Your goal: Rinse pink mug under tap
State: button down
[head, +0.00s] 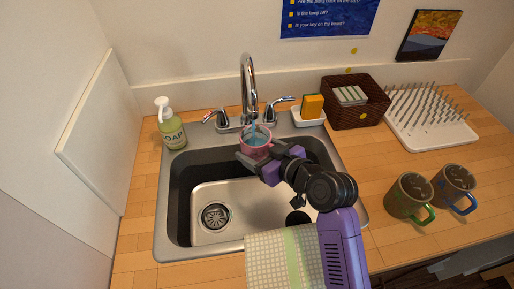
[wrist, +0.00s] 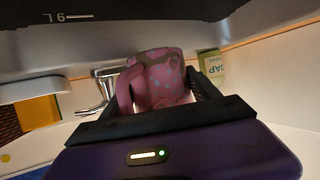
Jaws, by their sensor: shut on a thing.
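The pink mug (head: 256,149) is held over the back of the sink, below the spout of the chrome tap (head: 249,85). A bluish stream of water (head: 254,130) runs from the spout into the mug, and water shows inside it. My gripper (head: 256,160) is shut on the mug, coming from its front right. In the wrist view the mug (wrist: 163,78) sits between my fingers, with its handle to the left. The steel sink (head: 205,187) has an open drain (head: 215,216) at its lower left.
A soap bottle (head: 171,125) stands left of the tap. A sponge (head: 313,105) on a white dish, a brown basket (head: 356,112) and a drying rack (head: 430,131) stand to the right. Two dark mugs (head: 409,196) (head: 453,187) stand on the right counter. A checked towel (head: 270,262) hangs over the sink's front edge.

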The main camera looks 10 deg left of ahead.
jog(key=shift+w+d, duration=0.1)
jog(key=shift+d, duration=0.05)
jog(key=shift+w+d+r, duration=0.1)
jog(key=shift+w+d, duration=0.05)
jog(key=shift+d, duration=0.25)
jog(key=shift+a, duration=0.2)
dwell(0.3)
jog(key=shift+s+a, duration=0.25)
jog(key=shift+a, duration=0.1)
jog(key=shift+w+d, duration=0.15)
jog(key=shift+d, duration=0.2)
jog(key=shift+w+d+b, duration=0.1)
jog(key=shift+d+b, duration=0.15)
jog(key=shift+b, duration=0.05)
dwell(0.4)
jog(key=s+d+p, duration=0.1)
jog(key=s+d, duration=0.1)
jog(key=s, duration=0.5)
jog(key=shift+s+d+p, duration=0.25)
jog(key=shift+d+p, duration=0.15)
dwell(0.5)
